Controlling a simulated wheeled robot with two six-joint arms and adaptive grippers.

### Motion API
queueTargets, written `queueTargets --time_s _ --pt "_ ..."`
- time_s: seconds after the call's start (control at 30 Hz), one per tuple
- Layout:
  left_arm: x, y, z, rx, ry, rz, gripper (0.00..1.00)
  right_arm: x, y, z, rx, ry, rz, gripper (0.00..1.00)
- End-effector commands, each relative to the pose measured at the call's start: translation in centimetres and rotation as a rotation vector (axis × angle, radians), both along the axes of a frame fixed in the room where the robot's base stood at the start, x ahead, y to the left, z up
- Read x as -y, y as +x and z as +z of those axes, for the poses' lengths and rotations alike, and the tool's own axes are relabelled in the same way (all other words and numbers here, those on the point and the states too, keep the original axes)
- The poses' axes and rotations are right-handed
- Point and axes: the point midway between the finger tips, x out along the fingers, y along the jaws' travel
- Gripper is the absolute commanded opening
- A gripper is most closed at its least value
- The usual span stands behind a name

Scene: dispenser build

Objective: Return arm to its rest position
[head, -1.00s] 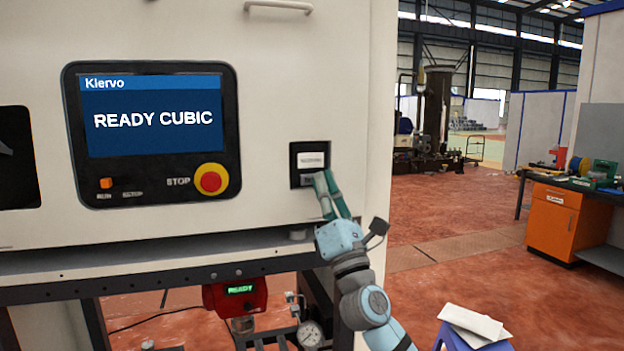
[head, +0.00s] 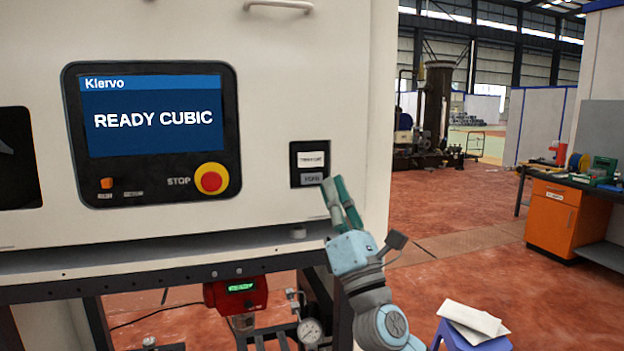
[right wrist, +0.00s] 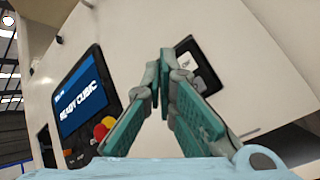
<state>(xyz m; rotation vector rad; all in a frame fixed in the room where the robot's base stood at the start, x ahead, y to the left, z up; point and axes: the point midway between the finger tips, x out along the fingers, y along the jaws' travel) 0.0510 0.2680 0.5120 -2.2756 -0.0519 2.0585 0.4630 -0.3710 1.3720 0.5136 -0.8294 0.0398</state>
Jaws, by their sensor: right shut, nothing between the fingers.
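My right gripper (head: 333,186) is shut and empty, with its teal fingers pointing up in front of the machine's white front panel. Its tips are just below and right of a small black switch box (head: 310,164), which has a white label and a grey lower key. In the right wrist view the shut fingertips (right wrist: 163,60) show beside the same box (right wrist: 197,66). The tips look apart from the box. My left gripper is not in view.
The machine's screen (head: 150,117) reads "READY CUBIC", with a red stop button (head: 211,179) below it. A red device (head: 237,294) hangs under the machine ledge. A blue stool (head: 456,338) with papers stands at lower right. Open floor lies to the right.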

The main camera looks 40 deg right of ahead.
Motion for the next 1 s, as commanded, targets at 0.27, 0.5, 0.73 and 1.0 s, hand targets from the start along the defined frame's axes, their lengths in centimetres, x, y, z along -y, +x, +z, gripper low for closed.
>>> queueTargets --time_s 0.27,0.5,0.73,1.0 --pt "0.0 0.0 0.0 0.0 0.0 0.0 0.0 0.0 0.0 0.0 0.0 0.0 0.0 0.0" --pt "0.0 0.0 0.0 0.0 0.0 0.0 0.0 0.0 0.0 0.0 0.001 0.0 0.0 0.0" --pt "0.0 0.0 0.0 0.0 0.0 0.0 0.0 0.3 0.4 -1.4 -0.025 0.065 0.027 0.0" --pt "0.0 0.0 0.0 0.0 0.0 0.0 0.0 1.1 0.0 -24.1 -0.333 1.028 0.209 0.0"
